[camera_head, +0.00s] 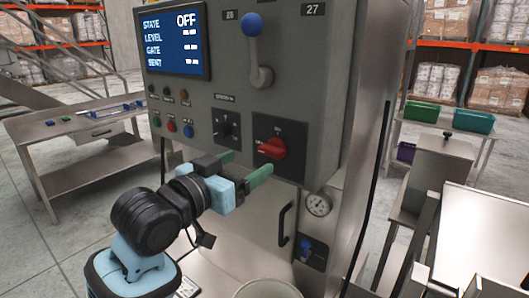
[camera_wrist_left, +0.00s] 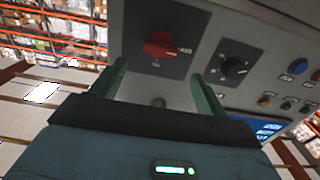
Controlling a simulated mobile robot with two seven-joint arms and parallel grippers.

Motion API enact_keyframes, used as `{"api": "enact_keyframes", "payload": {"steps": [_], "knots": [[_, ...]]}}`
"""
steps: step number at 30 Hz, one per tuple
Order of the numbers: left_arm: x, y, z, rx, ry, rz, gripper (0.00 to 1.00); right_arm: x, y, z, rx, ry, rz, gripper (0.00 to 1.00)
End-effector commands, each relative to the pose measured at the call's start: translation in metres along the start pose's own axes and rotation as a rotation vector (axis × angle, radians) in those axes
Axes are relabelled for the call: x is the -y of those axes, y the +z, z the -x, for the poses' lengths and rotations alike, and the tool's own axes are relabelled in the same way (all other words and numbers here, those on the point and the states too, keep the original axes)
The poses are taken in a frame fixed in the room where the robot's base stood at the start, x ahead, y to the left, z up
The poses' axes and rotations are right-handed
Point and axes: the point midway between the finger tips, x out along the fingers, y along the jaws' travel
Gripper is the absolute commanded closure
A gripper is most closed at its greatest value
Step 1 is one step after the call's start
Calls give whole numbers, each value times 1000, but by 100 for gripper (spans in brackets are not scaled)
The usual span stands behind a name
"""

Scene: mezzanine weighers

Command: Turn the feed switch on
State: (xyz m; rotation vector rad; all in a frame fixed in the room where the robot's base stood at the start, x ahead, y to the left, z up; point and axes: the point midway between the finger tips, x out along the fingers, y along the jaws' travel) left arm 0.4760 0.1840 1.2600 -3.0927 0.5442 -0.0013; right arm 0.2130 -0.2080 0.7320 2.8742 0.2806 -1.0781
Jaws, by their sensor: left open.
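A red rotary switch (camera_head: 271,149) sits on a dark square plate on the front of the grey control cabinet (camera_head: 320,90). It also shows in the left wrist view (camera_wrist_left: 160,46), beyond and between the fingers. Its small lettering is too blurred to read. The cabinet's screen (camera_head: 178,40) reads STATE OFF. My left gripper (camera_head: 245,166) is open and empty, its two green fingers pointing at the panel just below the red switch. No contact with the switch shows. My right gripper is in neither view.
A black selector knob (camera_head: 228,130) is left of the red switch, with several coloured buttons (camera_head: 171,126) farther left. A lever with a blue ball (camera_head: 253,26) rises above. A door handle (camera_head: 285,223), gauge (camera_head: 318,204) and blue valve (camera_head: 306,246) sit below.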

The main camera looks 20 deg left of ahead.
Motion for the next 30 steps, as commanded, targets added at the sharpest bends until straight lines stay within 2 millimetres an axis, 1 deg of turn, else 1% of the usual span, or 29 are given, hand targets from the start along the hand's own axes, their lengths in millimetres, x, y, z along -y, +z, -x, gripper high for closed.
{"api": "enact_keyframes", "payload": {"steps": [5, 12, 18, 23, 30], "knots": [[0, 1, -15, 1, 2, 4, 25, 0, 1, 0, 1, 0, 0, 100], [0, 1, -51, 1, 1, 3, 25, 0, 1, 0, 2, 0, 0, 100], [0, 0, -71, 0, 1, 1, 25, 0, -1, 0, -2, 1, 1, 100], [0, 1, -77, 1, 0, 1, 25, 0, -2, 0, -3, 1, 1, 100], [0, 1, -78, 1, 0, 1, 25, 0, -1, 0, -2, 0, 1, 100]]}}
